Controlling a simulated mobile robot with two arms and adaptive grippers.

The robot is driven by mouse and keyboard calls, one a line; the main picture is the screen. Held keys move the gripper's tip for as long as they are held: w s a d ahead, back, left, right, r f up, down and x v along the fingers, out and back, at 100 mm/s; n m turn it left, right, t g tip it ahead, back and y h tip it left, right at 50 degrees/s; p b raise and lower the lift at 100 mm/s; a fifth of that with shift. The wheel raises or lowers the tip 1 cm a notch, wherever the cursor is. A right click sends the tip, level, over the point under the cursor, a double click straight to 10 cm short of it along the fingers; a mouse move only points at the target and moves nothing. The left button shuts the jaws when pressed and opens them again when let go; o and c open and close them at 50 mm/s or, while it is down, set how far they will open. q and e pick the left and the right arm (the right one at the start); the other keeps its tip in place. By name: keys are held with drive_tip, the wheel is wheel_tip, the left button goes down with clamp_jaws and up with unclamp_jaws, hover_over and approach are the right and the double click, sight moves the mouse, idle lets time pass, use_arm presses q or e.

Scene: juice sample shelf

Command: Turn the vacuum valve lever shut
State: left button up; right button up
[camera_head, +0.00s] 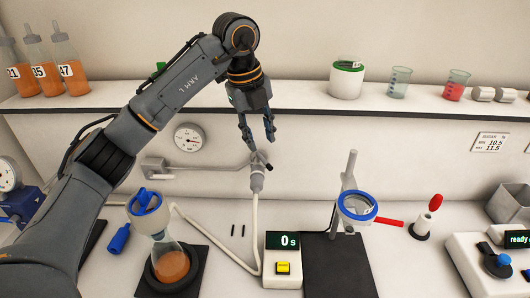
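The vacuum valve (257,180) stands at the middle of the back, where a grey wall pipe (200,172) meets a pale hose (254,225). Its small dark lever (267,165) sits on top and slants down to the right. My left gripper (261,141) hangs just above the valve, pointing down. Its two fingers are apart with nothing seen between them. The fingertips are very near the lever; I cannot tell whether they touch it. My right gripper is not in view.
A flask of orange liquid (172,264) stands on a dark pad at front left. A timer (283,262) reads 0 s. A stand with a blue-rimmed ring (357,206) is right of the valve. A round gauge (189,137) is on the wall. The shelf (300,94) runs behind.

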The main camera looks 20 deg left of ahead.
sight(267, 162)
use_arm(q)
drive_tip(key=f, duration=0.4)
drive_tip(key=w+f+p, duration=0.1)
drive_tip(key=f, duration=0.1)
drive_tip(key=shift+d+f, duration=0.25)
drive_tip(key=shift+d, duration=0.15)
clamp_jaws()
